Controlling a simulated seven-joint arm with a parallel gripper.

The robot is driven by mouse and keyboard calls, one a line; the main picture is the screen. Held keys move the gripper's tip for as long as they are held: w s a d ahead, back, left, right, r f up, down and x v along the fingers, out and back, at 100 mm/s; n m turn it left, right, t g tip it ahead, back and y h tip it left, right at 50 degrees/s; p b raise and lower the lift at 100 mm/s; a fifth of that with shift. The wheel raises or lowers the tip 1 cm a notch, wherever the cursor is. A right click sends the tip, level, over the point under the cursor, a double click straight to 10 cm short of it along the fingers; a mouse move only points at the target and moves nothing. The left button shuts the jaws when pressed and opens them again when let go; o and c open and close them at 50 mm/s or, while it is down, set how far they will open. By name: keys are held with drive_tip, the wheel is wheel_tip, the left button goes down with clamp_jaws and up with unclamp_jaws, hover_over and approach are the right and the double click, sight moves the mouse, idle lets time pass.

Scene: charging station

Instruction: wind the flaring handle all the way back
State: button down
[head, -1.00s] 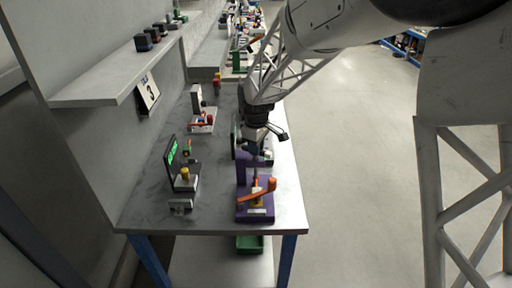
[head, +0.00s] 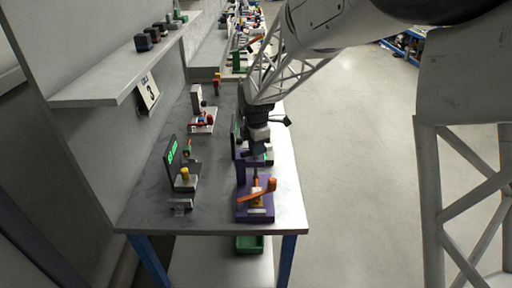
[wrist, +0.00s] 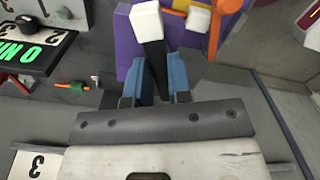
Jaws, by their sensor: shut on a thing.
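A purple fixture (head: 242,207) stands at the table's near right corner, with a purple upright behind it. An orange lever (head: 258,191) with a round orange knob lies slanted across it, and part of the orange also shows at the top right of the wrist view (wrist: 228,6). My gripper (head: 257,160) is low behind the fixture. In the wrist view its blue fingers (wrist: 163,80) are closed around a dark tapered bar (wrist: 155,55) with a white block at its far end. Whether this bar is the flaring handle I cannot tell. Its lower end is hidden between the fingers.
A black display with green characters (head: 172,152) and a small stand with a yellow top (head: 185,176) are to the left. Another small fixture (head: 202,122) stands farther back. A shelf (head: 110,88) overhangs the left. Bare tabletop (head: 145,200) lies near left.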

drive_tip(key=n, duration=0.7)
idle(0.4)
drive_tip(key=c, duration=1)
unclamp_jaws()
drive_tip(key=shift+c, duration=0.2)
drive_tip(key=shift+r, duration=0.1)
drive_tip(key=shift+r, duration=3.85)
